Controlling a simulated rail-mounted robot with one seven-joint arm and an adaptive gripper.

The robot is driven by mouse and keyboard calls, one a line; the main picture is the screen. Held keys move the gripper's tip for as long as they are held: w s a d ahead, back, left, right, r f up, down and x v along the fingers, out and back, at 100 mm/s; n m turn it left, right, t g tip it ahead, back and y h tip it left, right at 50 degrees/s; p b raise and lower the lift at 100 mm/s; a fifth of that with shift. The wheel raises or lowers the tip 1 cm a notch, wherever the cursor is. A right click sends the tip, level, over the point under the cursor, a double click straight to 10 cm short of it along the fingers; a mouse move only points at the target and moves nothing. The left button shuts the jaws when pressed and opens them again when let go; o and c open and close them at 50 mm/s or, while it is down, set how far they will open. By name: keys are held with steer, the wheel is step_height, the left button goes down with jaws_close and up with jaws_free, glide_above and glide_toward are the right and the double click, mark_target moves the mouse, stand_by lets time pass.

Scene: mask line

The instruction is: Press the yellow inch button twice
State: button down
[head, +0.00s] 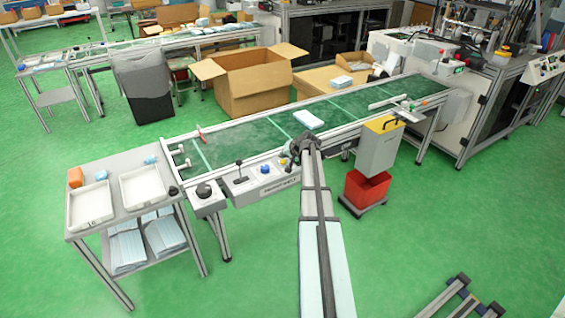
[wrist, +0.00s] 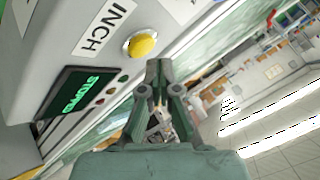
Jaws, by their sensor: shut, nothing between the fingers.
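The round yellow button (wrist: 142,45) sits on a light grey panel in the wrist view, beside a white label reading INCH (wrist: 104,27). My gripper (wrist: 158,68) is shut and empty. Its fingertips appear just below and right of the button in that view, with a small visible gap; I cannot tell the depth between them. In the head view my gripper (head: 303,143) is at the right end of the grey control box (head: 240,193) on the conveyor's front side. The yellow button cannot be made out there.
A dark display (wrist: 78,98) with green letters and small round lamps is on the panel.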

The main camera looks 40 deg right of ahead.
mark_target(284, 162)
steer(key=shift+f, duration=0.15)
stand_by(0.4)
steer(key=shift+f+b, duration=0.25)
steer(key=shift+b, duration=0.1)
steer(key=shift+f+b, duration=0.3)
steer(key=shift+f, duration=0.15)
stand_by(0.7)
steer(key=shift+r, duration=0.15)
steer(key=shift+r+p, duration=0.4)
steer(key=shift+r, duration=0.45)
steer(key=shift+r+p, duration=1.15)
steer(key=shift+r, duration=1.2)
